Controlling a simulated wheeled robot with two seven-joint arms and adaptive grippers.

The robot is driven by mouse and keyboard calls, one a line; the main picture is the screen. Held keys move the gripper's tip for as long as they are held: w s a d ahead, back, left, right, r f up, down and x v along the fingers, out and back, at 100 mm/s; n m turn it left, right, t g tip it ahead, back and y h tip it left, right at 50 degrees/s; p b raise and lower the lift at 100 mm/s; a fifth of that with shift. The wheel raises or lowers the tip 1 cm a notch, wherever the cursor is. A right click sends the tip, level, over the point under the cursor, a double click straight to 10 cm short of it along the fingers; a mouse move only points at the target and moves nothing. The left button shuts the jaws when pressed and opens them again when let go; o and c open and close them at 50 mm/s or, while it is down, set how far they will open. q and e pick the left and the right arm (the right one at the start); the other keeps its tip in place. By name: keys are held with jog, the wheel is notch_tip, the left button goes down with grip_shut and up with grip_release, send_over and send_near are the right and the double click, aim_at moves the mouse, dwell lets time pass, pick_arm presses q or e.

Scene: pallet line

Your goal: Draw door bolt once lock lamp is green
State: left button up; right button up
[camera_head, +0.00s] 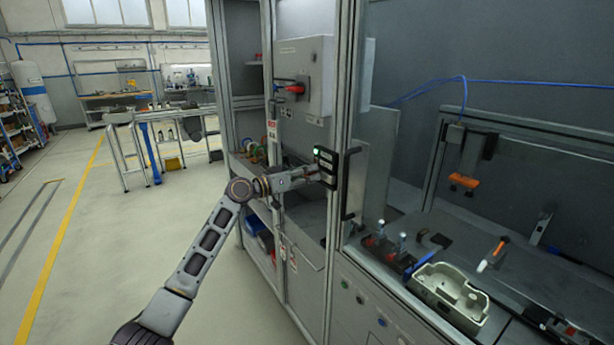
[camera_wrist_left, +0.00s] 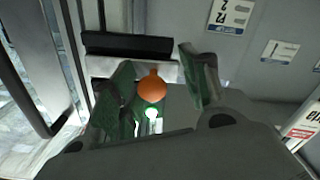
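The door lock (camera_head: 326,160) is a dark block on the door post, with a small lit green lamp (camera_head: 317,152) on it. My left gripper (camera_head: 316,173) is at the lock, and its fingers are hard to make out in the head view. In the left wrist view the bolt's round orange knob (camera_wrist_left: 152,88) is between the two spread fingers, nearer the left one. A bright green-white glow (camera_wrist_left: 151,113) shows just below the knob. I cannot tell whether a finger touches the knob. My right gripper is in neither view.
A vertical door handle (camera_head: 349,183) stands just right of the lock. A grey cabinet with a red switch (camera_head: 291,86) is above the arm. Right, a bench holds a pale housing (camera_head: 447,292) and tools. Floor at left is open.

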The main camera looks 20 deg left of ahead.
pick_arm(q)
jog(key=shift+s+d, duration=0.1)
jog(key=shift+d, duration=0.05)
jog(key=shift+v, duration=0.8)
jog(key=v, duration=1)
jog(key=shift+s, duration=0.1)
